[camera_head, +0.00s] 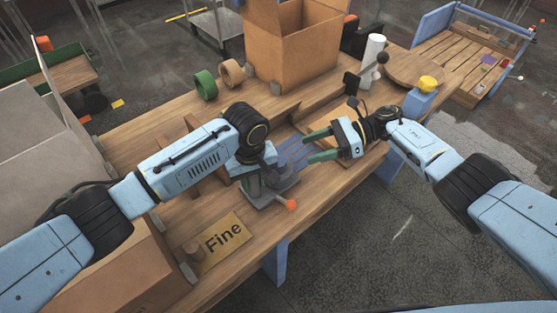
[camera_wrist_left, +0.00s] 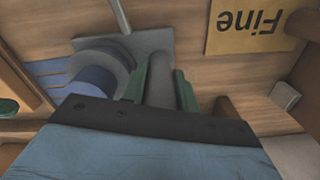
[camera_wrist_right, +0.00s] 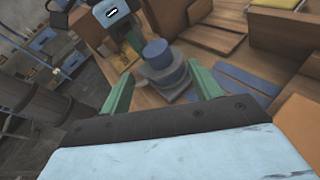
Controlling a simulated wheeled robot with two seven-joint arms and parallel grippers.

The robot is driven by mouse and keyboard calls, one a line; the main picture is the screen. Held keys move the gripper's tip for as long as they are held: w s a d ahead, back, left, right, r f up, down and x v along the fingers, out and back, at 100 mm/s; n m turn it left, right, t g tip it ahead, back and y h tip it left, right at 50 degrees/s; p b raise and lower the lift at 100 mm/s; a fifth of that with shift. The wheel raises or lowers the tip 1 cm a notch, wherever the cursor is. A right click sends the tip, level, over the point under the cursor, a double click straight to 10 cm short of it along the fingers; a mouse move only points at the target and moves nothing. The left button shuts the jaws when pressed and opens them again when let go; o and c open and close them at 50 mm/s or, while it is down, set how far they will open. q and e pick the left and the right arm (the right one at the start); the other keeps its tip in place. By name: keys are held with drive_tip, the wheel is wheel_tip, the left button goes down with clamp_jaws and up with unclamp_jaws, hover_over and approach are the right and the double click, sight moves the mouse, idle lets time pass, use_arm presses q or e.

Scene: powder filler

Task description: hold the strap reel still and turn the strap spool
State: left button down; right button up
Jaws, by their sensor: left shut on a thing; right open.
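The grey strap reel stands on the wooden bench; its flat base (camera_head: 268,197) shows in the head view, with an orange-tipped lever at its front. My left gripper (camera_wrist_left: 160,78) is shut on a grey upright part of the reel (camera_wrist_left: 159,88), between its green fingers. The blue strap spool (camera_wrist_right: 156,52) sits on the reel beside that grip; it also shows in the left wrist view (camera_wrist_left: 92,83), and in the head view my left arm partly hides it. My right gripper (camera_head: 322,145) is open and empty, right of the spool and apart from it, its fingers pointing toward it.
Blue straps (camera_head: 294,152) lie on the bench behind the reel. A "Fine" card (camera_head: 223,238) lies at the front left. A green tape roll (camera_head: 205,86), a brown roll (camera_head: 231,73) and a cardboard box (camera_head: 290,48) stand at the back. The bench edge is close in front of the reel.

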sight(280, 160)
drive_tip(key=a+f+n, duration=0.1)
drive_tip(key=a, duration=0.2)
drive_tip(key=s+a+f+n+g+h, duration=0.1)
drive_tip(key=a, duration=0.2)
drive_tip(key=a+f+n, duration=0.1)
drive_tip(key=a, duration=0.2)
drive_tip(key=shift+s+a, duration=0.25)
drive_tip(key=shift+a, duration=0.05)
drive_tip(key=shift+c, duration=0.2)
drive_tip(key=c, duration=0.9)
drive_tip(key=shift+w+d+f+m+t, duration=0.1)
drive_tip(key=shift+d+f+m+t, duration=0.05)
drive_tip(key=shift+m+t, duration=0.3)
drive_tip(key=shift+m+t, duration=0.95)
drive_tip(key=shift+t, duration=0.3)
